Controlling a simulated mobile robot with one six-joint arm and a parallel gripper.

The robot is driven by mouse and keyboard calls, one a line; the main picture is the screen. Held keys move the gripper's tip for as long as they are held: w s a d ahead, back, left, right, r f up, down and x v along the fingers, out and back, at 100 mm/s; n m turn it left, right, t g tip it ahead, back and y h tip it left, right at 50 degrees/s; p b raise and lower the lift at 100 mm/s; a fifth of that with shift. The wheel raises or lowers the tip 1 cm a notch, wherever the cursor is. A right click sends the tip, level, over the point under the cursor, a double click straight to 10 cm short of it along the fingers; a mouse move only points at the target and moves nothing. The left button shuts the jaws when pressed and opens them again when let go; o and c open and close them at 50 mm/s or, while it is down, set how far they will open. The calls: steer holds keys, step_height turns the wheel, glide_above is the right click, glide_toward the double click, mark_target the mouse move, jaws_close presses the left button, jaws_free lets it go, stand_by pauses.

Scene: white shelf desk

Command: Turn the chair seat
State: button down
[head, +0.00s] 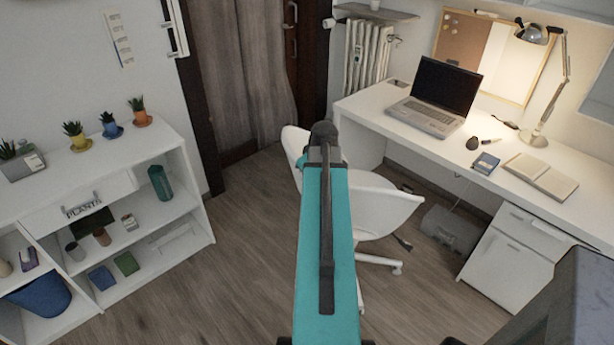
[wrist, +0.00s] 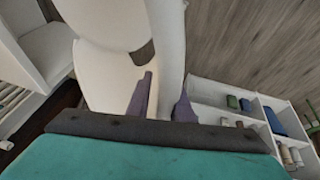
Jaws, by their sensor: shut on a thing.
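The white swivel chair (head: 385,205) stands on the wooden floor in front of the desk, its seat shell partly hidden behind my teal arm in the head view. In the wrist view the white chair shell (wrist: 105,75) fills the left and middle. My gripper (wrist: 163,100) has its two purple-grey fingers on either side of the shell's rim and is shut on it. In the head view the fingers are hidden behind my arm.
A white shelf (head: 165,150) with plants stands left. Floor between is clear.

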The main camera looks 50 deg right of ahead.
steer(key=c, duration=1.6)
jaws_free()
steer(key=shift+o, duration=0.2)
steer(key=shift+r, duration=0.15)
steer(key=b+v, duration=0.2)
steer(key=v, duration=1.1)
steer(key=shift+a+r, duration=0.15)
steer(key=shift+r, duration=0.05)
steer(key=shift+s, duration=0.15)
